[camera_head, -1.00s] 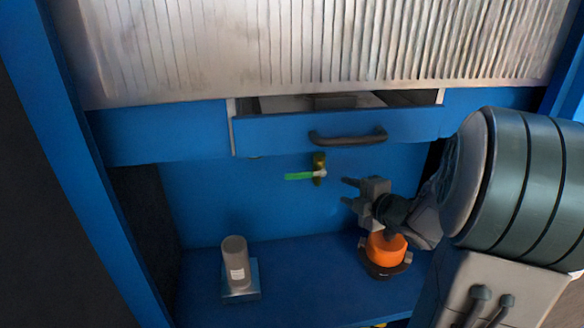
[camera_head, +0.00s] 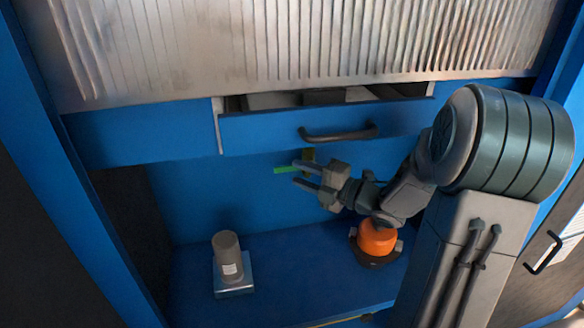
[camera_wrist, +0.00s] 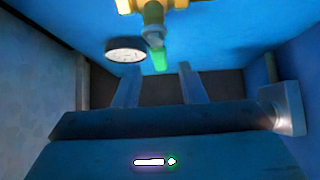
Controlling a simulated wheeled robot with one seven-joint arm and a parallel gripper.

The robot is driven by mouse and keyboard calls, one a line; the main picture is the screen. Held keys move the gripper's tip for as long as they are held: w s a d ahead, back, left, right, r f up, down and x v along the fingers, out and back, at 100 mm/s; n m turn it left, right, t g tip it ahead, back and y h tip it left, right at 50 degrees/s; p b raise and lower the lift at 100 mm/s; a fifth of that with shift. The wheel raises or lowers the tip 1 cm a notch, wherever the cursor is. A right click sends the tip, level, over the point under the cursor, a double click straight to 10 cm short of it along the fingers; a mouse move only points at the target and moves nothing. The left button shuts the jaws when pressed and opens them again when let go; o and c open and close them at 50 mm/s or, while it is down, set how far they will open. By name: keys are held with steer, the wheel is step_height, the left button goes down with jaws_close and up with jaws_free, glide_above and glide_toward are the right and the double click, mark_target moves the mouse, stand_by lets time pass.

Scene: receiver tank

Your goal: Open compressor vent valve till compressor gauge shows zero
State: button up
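The vent valve has a brass body (camera_wrist: 152,14) and a green lever (camera_wrist: 158,60) on the blue back panel. In the head view the green lever (camera_head: 284,170) sticks out to the left below the drawer, and my gripper covers part of the valve. My gripper (camera_head: 297,173) is open, its two fingers pointing left at the lever. In the wrist view the lever's end lies between the two fingertips (camera_wrist: 158,67), farther off; I cannot tell whether they touch. A round white-faced gauge (camera_wrist: 125,50) sits left of the lever; its reading is too small to tell.
A blue drawer (camera_head: 260,133) with a dark handle (camera_head: 338,133) stands slightly open just above my gripper. On the lower shelf are a grey cylinder (camera_head: 228,256) on a square base and an orange cylinder (camera_head: 376,240) below my arm. The shelf between them is clear.

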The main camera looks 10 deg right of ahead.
mark_target(289, 169)
steer(key=x, duration=0.5)
steer(key=shift+d, duration=0.1)
